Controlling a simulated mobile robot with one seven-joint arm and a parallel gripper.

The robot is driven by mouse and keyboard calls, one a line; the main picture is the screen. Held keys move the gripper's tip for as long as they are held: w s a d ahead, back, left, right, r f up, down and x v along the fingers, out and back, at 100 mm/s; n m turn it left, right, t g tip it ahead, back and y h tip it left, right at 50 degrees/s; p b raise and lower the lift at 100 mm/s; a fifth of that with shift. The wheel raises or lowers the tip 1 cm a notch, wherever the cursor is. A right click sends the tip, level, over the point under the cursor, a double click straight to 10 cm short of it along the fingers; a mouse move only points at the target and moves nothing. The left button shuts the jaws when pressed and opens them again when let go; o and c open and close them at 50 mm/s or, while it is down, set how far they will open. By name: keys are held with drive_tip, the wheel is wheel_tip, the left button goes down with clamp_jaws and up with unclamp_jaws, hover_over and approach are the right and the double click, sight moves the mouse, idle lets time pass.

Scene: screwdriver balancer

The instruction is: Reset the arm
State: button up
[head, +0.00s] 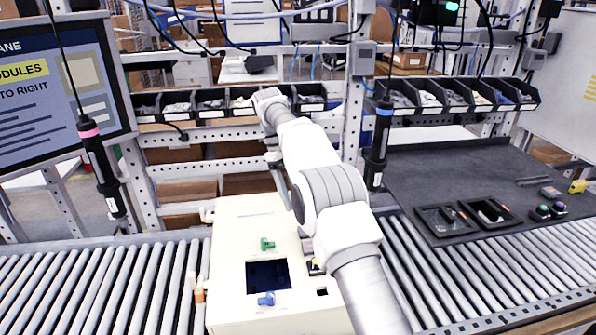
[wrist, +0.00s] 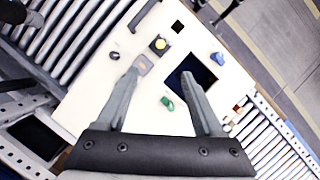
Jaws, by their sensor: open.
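My arm (head: 325,185) reaches up and forward over a cream box (head: 225,275) on the roller conveyor. My gripper is mostly hidden behind the arm in the head view. In the wrist view my gripper (wrist: 160,77) is open, with nothing between its fingers, above the cream box (wrist: 100,95).
A pink-banded screwdriver (head: 101,165) hangs at left, and a blue-banded screwdriver (head: 379,145) hangs close right of my arm. A metal rack carries parts bins (head: 455,97). A dark mat (head: 440,175) with small trays lies at right. Conveyor rollers (head: 95,285) at left are clear.

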drive_tip(key=s+d+r+m+t+y, duration=0.1)
drive_tip(key=s+d+r+m+t, duration=0.1)
drive_tip(key=s+d+r, duration=0.5)
drive_tip(key=s+d+r+m+t+y, duration=0.1)
drive_tip(key=s+d+r+m+t, duration=0.15)
drive_tip(key=s+r, duration=0.5)
drive_tip(key=s+d+f+m+t, duration=0.2)
drive_tip(key=s+d, duration=0.1)
drive_tip(key=s, duration=0.7)
drive_tip(key=s+d+f+m+t+y, duration=0.1)
drive_tip(key=s+d+f+m+t, duration=0.1)
drive_tip(key=s, duration=0.8)
drive_tip(key=shift+s+d+f+m, duration=0.3)
drive_tip(key=shift+d+f+m, duration=0.3)
drive_tip(key=shift+d, duration=0.25)
